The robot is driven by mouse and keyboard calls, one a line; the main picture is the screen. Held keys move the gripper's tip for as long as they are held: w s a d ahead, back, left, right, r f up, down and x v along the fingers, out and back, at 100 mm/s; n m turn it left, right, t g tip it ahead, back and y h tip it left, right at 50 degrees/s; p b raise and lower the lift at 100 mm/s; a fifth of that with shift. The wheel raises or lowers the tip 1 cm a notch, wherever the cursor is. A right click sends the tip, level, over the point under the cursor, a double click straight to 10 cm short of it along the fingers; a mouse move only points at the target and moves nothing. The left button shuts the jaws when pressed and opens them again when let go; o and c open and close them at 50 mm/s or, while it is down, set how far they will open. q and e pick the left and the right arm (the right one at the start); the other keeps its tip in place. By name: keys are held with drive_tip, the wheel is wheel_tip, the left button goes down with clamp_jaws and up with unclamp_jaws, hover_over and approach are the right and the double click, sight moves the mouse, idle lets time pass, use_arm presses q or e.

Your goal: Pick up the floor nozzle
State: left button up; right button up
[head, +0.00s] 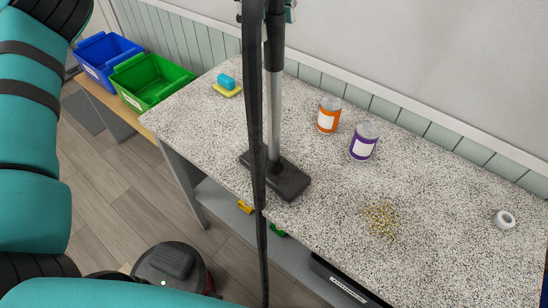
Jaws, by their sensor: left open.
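The floor nozzle (290,181) is a flat dark grey head at the foot of an upright grey metal tube (274,95). It rests on the speckled countertop (215,125) near the front edge. A black hose (254,110) hangs in front of the tube and hides part of the nozzle. Parts of my left gripper (266,14) show at the top edge, on both sides of the tube's dark upper section, well above the nozzle. It is open; contact with the tube cannot be told. My right gripper is not in view.
An orange-labelled can (328,117) and a purple-labelled can (363,143) stand right of the tube. Spilled kibble (382,219), a white roll (505,219) and a sponge (227,84) lie on the counter. Blue (105,58) and green (150,82) bins stand left. A vacuum body (172,268) is below.

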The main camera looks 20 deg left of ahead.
use_arm(q)
drive_tip(key=p, duration=0.2)
hover_over(280, 70)
drive_tip(key=a, duration=0.1)
drive_tip(key=f, duration=0.2)
drive_tip(key=w+f, duration=0.1)
drive_tip(key=f, duration=0.1)
drive_tip(key=shift+f, duration=0.15)
drive_tip(key=shift+s+f, duration=0.1)
drive_tip(key=shift+f, duration=0.4)
clamp_jaws()
drive_tip(key=shift+r, duration=0.1)
